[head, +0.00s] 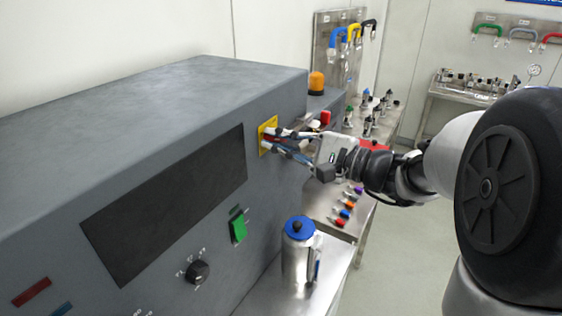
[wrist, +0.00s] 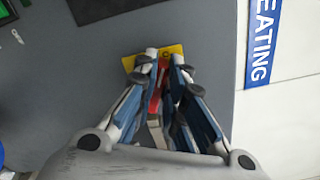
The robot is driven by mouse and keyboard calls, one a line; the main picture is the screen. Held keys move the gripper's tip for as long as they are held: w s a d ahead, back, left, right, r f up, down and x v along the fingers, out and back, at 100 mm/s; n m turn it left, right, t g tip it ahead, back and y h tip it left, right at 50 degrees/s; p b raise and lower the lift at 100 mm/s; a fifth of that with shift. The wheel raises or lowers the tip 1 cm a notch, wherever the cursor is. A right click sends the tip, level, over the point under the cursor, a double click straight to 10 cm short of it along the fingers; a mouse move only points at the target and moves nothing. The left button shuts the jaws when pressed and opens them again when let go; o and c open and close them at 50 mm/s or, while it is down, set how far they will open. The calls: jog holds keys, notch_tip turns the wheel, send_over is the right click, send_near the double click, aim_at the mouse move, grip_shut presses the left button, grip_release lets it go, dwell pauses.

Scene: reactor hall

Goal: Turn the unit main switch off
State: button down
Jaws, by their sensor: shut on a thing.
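The unit main switch has a yellow plate (head: 265,134) on the right end of the grey unit's front face. Its red handle (wrist: 155,88) shows between my fingers in the wrist view, where the plate (wrist: 173,50) lies behind the fingertips. My gripper (head: 270,140) reaches in from the right, with its fingertips at the plate. In the wrist view my gripper (wrist: 165,65) is shut on the red handle, one finger on each side. The fingers hide part of the handle and plate, so I cannot read its position marks.
The grey unit (head: 200,90) carries a dark panel (head: 165,205), a green rocker switch (head: 238,228) and a black knob (head: 197,271). A steel canister with a blue lid (head: 299,228) stands on a shelf below my gripper. A bench with fittings (head: 340,200) lies behind my arm.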

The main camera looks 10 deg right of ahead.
jog(key=n+b, duration=0.2)
jog(key=b, duration=0.2)
jog(key=f+n+b, duration=0.1)
jog(key=n+b, duration=0.2)
jog(key=b, duration=0.2)
jog(key=shift+a, duration=0.1)
jog(key=shift+r+n+b, duration=0.1)
jog(key=shift+n+b, duration=0.2)
jog(key=c, duration=1.7)
grip_release()
jog(key=shift+o, duration=0.2)
jog(key=shift+s, duration=0.1)
jog(key=v, duration=1.2)
